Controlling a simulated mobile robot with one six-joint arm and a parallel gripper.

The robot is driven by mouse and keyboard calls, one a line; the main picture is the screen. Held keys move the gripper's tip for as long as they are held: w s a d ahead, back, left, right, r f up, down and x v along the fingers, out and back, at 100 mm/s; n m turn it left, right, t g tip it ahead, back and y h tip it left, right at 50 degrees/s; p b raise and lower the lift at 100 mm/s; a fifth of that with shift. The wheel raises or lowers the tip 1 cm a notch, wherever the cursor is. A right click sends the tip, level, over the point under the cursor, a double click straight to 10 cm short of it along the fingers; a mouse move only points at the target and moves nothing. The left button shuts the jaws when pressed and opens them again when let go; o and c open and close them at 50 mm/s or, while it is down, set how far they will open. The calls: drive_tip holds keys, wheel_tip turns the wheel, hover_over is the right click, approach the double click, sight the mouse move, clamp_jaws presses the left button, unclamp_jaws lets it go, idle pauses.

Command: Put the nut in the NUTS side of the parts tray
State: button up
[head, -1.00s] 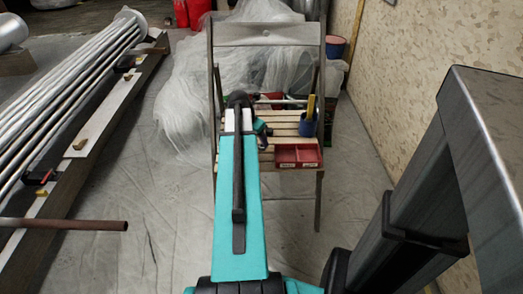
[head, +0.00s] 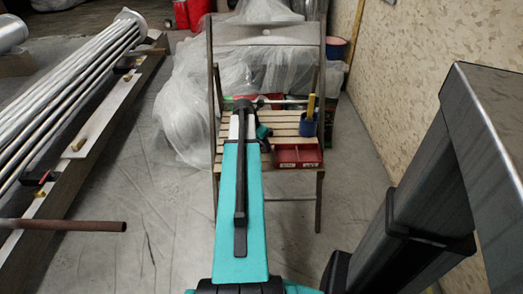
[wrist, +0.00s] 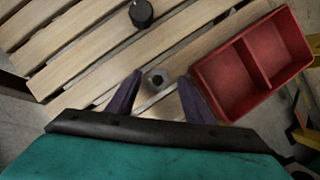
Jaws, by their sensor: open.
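The nut (wrist: 157,79) is a small grey ring with a dark hole, lying on the wooden slats. It shows in the wrist view between the two dark fingers of my gripper (wrist: 160,77), which is open. The red parts tray (wrist: 243,85) is just right of the right finger, with two compartments that look empty. In the head view the tray (head: 298,165) sits at the seat's front right corner; its two small front labels are too small to read. My arm hides the nut in the head view.
The slatted seat belongs to a folding chair (head: 266,31). A blue cup (head: 308,125) with a yellow-handled item stands behind the tray. A black knob-like object (wrist: 141,13) stands on the slats beyond the nut. Slats left of the nut are clear.

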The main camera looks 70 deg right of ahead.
clamp_jaws()
drive_tip(key=shift+r, duration=0.15)
drive_tip(key=shift+r+p, duration=0.6)
drive_tip(key=shift+r, duration=0.95)
drive_tip(key=a, duration=0.3)
drive_tip(key=a+p, duration=0.1)
drive_tip(key=a, duration=0.3)
drive_tip(key=a+r, duration=0.1)
drive_tip(key=a, duration=0.3)
drive_tip(key=shift+r+p, duration=0.1)
drive_tip(key=shift+p, duration=0.2)
drive_tip(key=shift+d+r+p, duration=0.1)
drive_tip(key=shift+r+p, duration=0.05)
drive_tip(key=shift+p, duration=1)
drive_tip(key=p, duration=0.3)
drive_tip(key=shift+w+a+r, duration=0.1)
drive_tip(key=shift+a, duration=0.1)
drive_tip(key=a+p, duration=0.1)
drive_tip(key=p, duration=0.8)
drive_tip(key=shift+a, duration=0.35)
